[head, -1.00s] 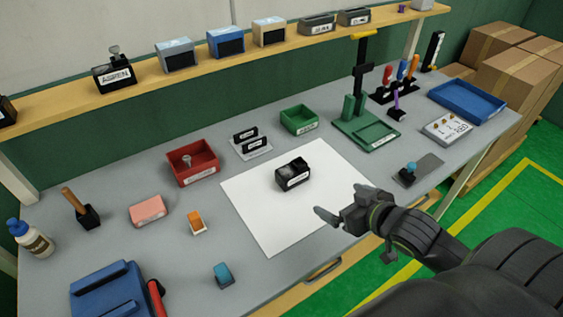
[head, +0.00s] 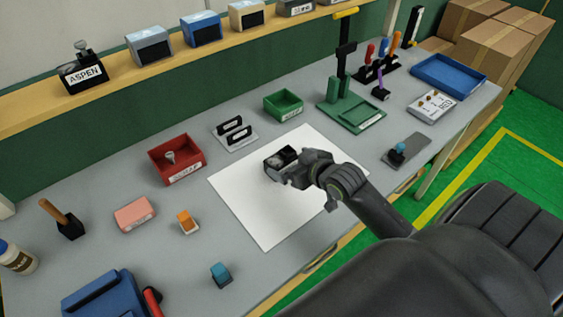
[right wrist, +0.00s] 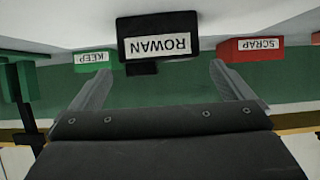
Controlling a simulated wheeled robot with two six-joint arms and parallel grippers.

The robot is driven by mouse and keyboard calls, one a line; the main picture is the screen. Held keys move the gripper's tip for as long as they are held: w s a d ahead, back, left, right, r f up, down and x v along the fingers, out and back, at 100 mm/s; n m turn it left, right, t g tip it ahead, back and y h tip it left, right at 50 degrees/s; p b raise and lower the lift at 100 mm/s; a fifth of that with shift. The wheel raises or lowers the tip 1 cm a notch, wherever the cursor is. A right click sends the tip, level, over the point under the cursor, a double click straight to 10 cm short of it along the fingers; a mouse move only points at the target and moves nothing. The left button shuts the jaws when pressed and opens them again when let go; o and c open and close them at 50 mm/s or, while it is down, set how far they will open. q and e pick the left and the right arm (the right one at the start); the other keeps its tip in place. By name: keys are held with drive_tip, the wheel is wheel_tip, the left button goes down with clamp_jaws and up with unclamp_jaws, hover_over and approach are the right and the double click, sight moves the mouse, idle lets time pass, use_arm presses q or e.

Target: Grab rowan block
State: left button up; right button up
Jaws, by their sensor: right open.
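The rowan block (head: 278,163) is a black block on the white sheet (head: 262,215) in the middle of the table. In the right wrist view the block (right wrist: 158,38) shows its white label reading ROWAN, upside down. My right gripper (head: 287,177) is at the block's near side in the head view and partly hides it. In the right wrist view the open fingers of my right gripper (right wrist: 160,85) stand apart, with the block ahead and between them. I cannot tell whether they touch it. My left gripper is not in view.
A red SCRAP bin (head: 176,159) and a green KEEP bin (head: 283,105) stand behind the sheet. A black rack (head: 234,132) sits between them. A green press stand (head: 347,100) is at the back right. The sheet's front part is clear.

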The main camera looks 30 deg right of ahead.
sight(286, 162)
drive_tip(key=shift+f+p+x, duration=0.15)
drive_tip(key=shift+p+x, duration=0.15)
drive_tip(key=shift+x, duration=1.2)
drive_tip(key=shift+f+p+x, duration=0.15)
drive_tip(key=shift+p+x, duration=0.1)
drive_tip(key=shift+x, duration=1.2)
drive_tip(key=shift+s, duration=0.25)
drive_tip(key=c, duration=1)
